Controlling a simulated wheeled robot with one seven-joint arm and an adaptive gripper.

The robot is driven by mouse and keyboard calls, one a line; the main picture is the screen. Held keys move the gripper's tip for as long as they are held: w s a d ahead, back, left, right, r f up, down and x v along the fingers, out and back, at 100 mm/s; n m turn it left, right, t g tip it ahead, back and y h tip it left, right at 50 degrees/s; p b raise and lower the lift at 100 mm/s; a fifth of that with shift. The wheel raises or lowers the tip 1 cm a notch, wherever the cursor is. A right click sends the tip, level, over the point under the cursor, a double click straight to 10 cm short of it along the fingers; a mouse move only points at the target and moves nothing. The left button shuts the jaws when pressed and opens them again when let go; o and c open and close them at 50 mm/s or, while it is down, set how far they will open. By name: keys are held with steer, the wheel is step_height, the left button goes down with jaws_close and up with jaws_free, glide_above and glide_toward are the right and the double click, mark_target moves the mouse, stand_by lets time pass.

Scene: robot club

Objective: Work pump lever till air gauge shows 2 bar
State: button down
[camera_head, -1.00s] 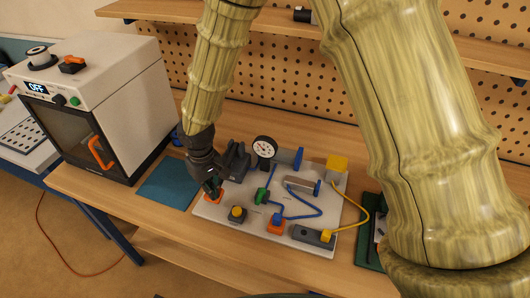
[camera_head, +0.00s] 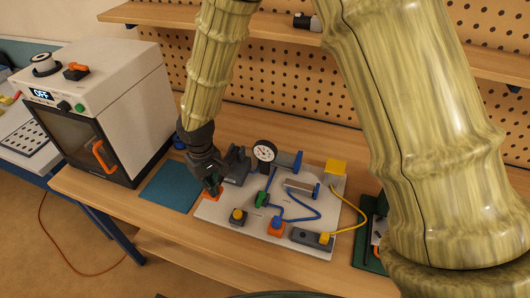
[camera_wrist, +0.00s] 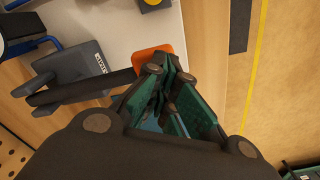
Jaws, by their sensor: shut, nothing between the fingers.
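The pump (camera_head: 237,167) is a dark grey block at the left of a white board (camera_head: 305,239); it also shows in the wrist view (camera_wrist: 78,66). Its dark lever (camera_wrist: 85,88) ends in an orange handle (camera_wrist: 154,59), seen in the head view (camera_head: 212,195) at the board's left edge. My gripper (camera_head: 213,189) is over the handle, partly covering it. In the wrist view, my fingertips (camera_wrist: 170,72) are shut and empty just beside the handle; contact is unclear. The round white air gauge (camera_head: 264,151) stands upright behind; its needle is too small to read.
The board carries a yellow button (camera_head: 238,214), a green valve (camera_head: 262,199), an orange-based part (camera_head: 277,225) and blue and yellow hoses. A blue mat (camera_head: 171,187) lies left, beside a white oven-like machine (camera_head: 140,95). A dark green tray (camera_head: 364,245) lies right.

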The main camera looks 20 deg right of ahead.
steer(key=shift+r, duration=0.5)
steer(key=shift+r+p, duration=2.15)
steer(key=shift+r, duration=0.4)
